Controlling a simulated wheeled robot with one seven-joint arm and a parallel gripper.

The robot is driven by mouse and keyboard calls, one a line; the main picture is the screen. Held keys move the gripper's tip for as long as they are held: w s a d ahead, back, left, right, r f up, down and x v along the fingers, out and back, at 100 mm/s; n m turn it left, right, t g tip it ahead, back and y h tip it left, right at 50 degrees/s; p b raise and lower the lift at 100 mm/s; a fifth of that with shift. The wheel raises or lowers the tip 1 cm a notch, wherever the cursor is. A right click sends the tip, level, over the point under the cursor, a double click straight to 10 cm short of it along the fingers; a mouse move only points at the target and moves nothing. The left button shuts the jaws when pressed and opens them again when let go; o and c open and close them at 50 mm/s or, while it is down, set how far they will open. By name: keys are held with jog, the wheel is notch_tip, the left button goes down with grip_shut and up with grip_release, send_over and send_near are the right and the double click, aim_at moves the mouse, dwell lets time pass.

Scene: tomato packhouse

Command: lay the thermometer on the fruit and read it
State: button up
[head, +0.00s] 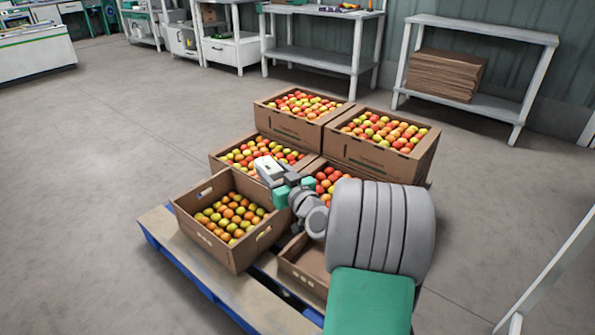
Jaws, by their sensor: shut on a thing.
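My gripper (270,178) is shut on a small white device with a dark patch, which I take for the thermometer (266,165). It holds it over the middle of the stacked cartons, close to the fruit of the middle-left carton (226,172). I cannot tell whether the thermometer touches the fruit, and its display is too small to read. Yellow and orange tomatoes (231,217) lie in the front-left carton (213,250), left of and below my gripper. Redder tomatoes (330,181) show behind my wrist. My arm hides part of the cartons on the right.
The cartons stand on a blue-edged pallet (190,266). Two taller-standing cartons of tomatoes (385,157) are at the back. A front carton (303,266) shows a bare inside, partly hidden. A shelf (481,31) with flat cardboard (446,75) stands behind. The floor at left is clear.

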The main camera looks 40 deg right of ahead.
jog(key=s+d+f+m+g+h+p, duration=0.1)
jog(key=s+d+f+m+h, duration=0.25)
jog(key=d+f, duration=0.7)
jog(key=s+d+f+m+g+h, duration=0.2)
jog(key=d+f+h, duration=0.2)
jog(key=d+f, duration=0.65)
jog(key=shift+n, duration=0.25)
jog(key=w+d+f+b, duration=0.2)
jog(key=w+d, duration=0.1)
jog(key=w+d+f+b, duration=0.2)
jog(key=w+d, duration=0.1)
jog(key=w+d+f+b, duration=0.2)
jog(key=w+d+f, duration=0.1)
jog(key=w, duration=0.1)
jog(key=shift+d, duration=0.2)
jog(key=shift+w+d+f+b, duration=0.3)
jog(key=shift+w+f, duration=0.15)
jog(key=shift+f, duration=0.05)
jog(key=shift+w+d+f+b, duration=0.1)
jog(key=shift+f+b, duration=0.5)
jog(key=shift+f, duration=1.15)
jog(key=o, duration=1.5)
